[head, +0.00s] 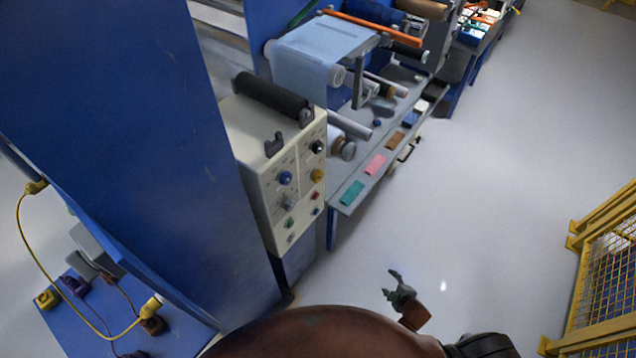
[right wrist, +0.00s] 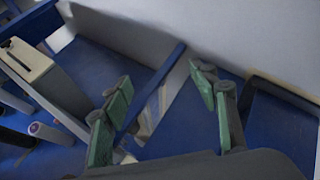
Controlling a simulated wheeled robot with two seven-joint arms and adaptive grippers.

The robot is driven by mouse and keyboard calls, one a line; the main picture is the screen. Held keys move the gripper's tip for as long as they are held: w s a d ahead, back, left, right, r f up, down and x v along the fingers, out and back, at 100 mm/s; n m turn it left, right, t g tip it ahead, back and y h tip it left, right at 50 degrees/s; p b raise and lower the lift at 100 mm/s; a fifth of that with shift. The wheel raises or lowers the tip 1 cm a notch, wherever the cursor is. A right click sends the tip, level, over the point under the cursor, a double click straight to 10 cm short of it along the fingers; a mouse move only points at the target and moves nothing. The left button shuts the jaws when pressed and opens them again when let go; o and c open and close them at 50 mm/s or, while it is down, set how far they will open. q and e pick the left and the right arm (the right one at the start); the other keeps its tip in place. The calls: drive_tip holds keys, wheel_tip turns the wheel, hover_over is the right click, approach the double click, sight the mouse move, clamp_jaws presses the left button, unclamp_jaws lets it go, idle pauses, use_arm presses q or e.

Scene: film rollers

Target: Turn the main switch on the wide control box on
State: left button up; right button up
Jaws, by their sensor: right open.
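The control box (head: 282,185) is cream-coloured and stands against the blue machine panel in the head view. The labels are too small to read, so I cannot tell which one is the main switch. My right gripper (head: 397,283) is open and empty over the floor, to the right of and below the box, apart from it. Its green-padded fingers (right wrist: 165,110) stand wide apart in the right wrist view. My left gripper is not in view.
A blue machine panel (head: 120,120) stands left of the box. A grey shelf (head: 375,165) with coloured tags and rollers extends behind it. A yellow mesh fence (head: 605,285) stands at the right. The floor (head: 480,190) between is clear.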

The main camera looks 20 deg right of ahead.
drive_tip(key=w+a+r+n+t+y+b, duration=0.3)
drive_tip(key=w+r+n, duration=0.5)
drive_tip(key=w+r, duration=0.7)
drive_tip(key=n+t+y+b, duration=0.2)
drive_tip(key=n+y+b, duration=0.5)
drive_tip(key=n, duration=1.5)
approach(321, 177)
drive_tip(key=w+f+y, duration=0.1)
drive_tip(key=w+f, duration=0.1)
drive_tip(key=x, duration=0.4)
drive_tip(key=r+p+x, duration=0.1)
drive_tip(key=x, duration=0.1)
drive_tip(key=shift+a, duration=0.5)
drive_tip(key=shift+w+a, duration=0.3)
drive_tip(key=shift+w, duration=0.1)
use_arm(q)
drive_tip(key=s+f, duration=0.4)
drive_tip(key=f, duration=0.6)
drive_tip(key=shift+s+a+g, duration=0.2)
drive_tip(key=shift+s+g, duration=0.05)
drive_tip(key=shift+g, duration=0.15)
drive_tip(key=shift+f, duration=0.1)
